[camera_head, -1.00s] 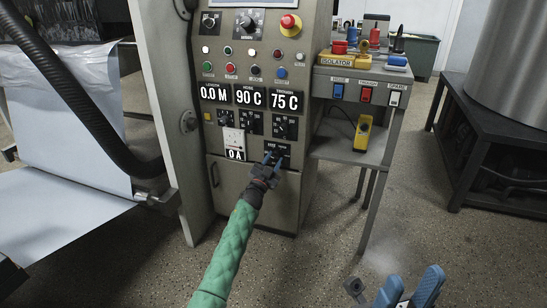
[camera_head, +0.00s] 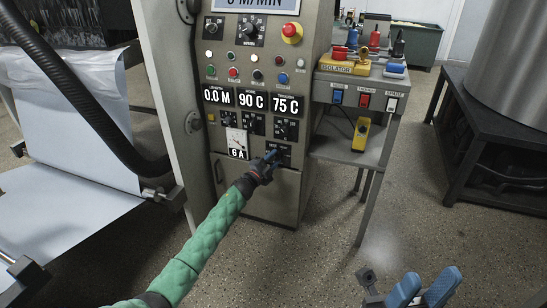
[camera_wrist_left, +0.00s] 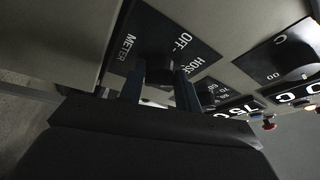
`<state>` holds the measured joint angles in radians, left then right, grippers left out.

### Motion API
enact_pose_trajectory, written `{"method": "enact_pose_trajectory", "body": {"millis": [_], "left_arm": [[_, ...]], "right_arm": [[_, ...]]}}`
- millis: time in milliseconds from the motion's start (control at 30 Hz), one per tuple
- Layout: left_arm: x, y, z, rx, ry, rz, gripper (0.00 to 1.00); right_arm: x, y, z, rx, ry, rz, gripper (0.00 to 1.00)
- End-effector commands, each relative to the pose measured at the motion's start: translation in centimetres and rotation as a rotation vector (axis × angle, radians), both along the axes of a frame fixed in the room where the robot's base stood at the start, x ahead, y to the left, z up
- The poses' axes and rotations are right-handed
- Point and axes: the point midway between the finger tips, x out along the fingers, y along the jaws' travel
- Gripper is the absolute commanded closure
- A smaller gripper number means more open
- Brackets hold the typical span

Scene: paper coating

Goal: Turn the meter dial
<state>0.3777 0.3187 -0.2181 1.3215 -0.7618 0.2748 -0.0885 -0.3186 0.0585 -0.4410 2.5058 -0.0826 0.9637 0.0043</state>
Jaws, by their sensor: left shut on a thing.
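The dial (camera_wrist_left: 158,68) is a dark round knob on a black plate (camera_wrist_left: 128,40) marked METER, OFF and a partly hidden word starting HOS. In the head view this plate (camera_head: 284,150) sits low on the control cabinet. My left gripper (camera_head: 271,156) is at it, its blue fingers on either side of the knob, shut on it. The fingers also show in the left wrist view (camera_wrist_left: 158,88) and hide part of the knob, so its pointer is unclear. The white meter (camera_head: 237,139) reads 6 A. My right gripper (camera_head: 423,288) is open and empty at the bottom right.
The grey cabinet (camera_head: 270,205) carries displays, buttons and a red emergency stop (camera_head: 292,32). To its right stands a side table (camera_head: 345,150) with a yellow isolator box (camera_head: 345,65) and a yellow handheld device (camera_head: 361,134). A black hose (camera_head: 75,95) hangs left. Floor between is clear.

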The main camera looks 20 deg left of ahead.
Motion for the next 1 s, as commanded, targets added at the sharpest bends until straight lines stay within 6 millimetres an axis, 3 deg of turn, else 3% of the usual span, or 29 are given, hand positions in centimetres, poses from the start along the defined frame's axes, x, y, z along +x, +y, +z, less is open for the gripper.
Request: {"method": "enact_pose_trajectory", "body": {"millis": [567,600,667,1000], "left_arm": [[-0.1,-0.28,-0.29,0.032,0.001,-0.003,0.9],[-0.1,-0.28,-0.3,0.032,0.001,-0.003,0.61],[-0.09,-0.26,-0.28,0.032,0.001,-0.003,0.49],[-0.18,-0.02,-0.13,0.031,0.0,-0.001,0.47]], "right_arm": [[-0.05,0.05,0.13,-0.006,0.0,-0.005,0.64],[-0.04,0.06,0.17,-0.006,-0.002,-0.005,0.64],[-0.03,0.06,0.24,-0.004,-0.004,-0.005,0.64],[0.01,0.06,0.44,-0.003,-0.008,-0.005,0.64]]}}
